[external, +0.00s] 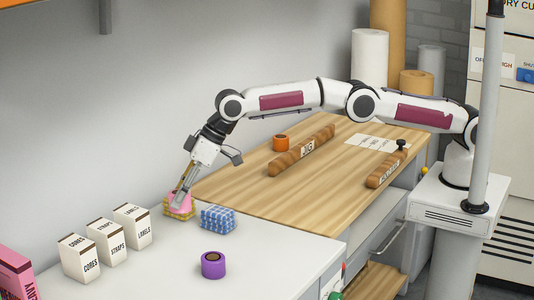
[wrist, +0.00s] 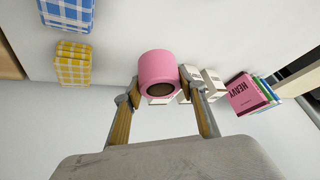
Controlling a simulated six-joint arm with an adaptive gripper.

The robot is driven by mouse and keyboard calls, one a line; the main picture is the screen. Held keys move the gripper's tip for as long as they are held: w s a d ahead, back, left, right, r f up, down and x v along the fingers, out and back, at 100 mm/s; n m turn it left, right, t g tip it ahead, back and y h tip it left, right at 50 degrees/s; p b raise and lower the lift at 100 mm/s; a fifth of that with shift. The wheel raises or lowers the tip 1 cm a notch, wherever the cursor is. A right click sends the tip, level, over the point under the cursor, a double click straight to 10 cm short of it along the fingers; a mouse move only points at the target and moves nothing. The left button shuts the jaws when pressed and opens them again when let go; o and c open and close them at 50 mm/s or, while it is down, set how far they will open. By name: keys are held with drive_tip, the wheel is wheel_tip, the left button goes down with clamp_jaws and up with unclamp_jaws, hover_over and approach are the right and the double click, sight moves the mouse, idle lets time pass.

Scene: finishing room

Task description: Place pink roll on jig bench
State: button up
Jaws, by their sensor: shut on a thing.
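The pink roll (wrist: 157,68) sits between the two fingers of my gripper (wrist: 158,88) in the wrist view, with its dark core hole showing. My gripper is shut on it. In the external view the pink roll (external: 180,199) is partly hidden by the fingers and overlaps the yellow checked block (external: 166,210). The wrist view shows the roll apart from that yellow checked block (wrist: 74,63). Its height above the white counter is hard to tell. The wooden bench (external: 240,187) lies to the right, with a wooden bar (external: 288,161) labelled JIG on it.
A blue checked block (external: 218,219) and a purple roll (external: 213,265) stand on the white counter (external: 150,275). Several white boxes (external: 104,241) stand left. The bench's near middle is clear.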

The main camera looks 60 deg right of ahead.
drive_tip(key=shift+w, duration=0.1)
drive_tip(key=w+d, duration=0.2)
drive_tip(key=d, duration=0.2)
drive_tip(key=w+d, duration=0.3)
drive_tip(key=d, duration=0.2)
drive_tip(key=w+d, duration=0.3)
drive_tip(key=d, duration=0.1)
drive_tip(key=shift+w+d, duration=0.15)
drive_tip(key=shift+d, duration=0.15)
drive_tip(key=w+d+t+h, duration=0.1)
drive_tip(key=w+d, duration=0.2)
drive_tip(key=d, duration=4.2)
drive_tip(key=shift+w+d+r+m+h, duration=0.15)
drive_tip(key=shift+w+m+h, duration=0.05)
drive_tip(key=shift+m+h, duration=0.1)
drive_tip(key=shift+f, duration=3.15)
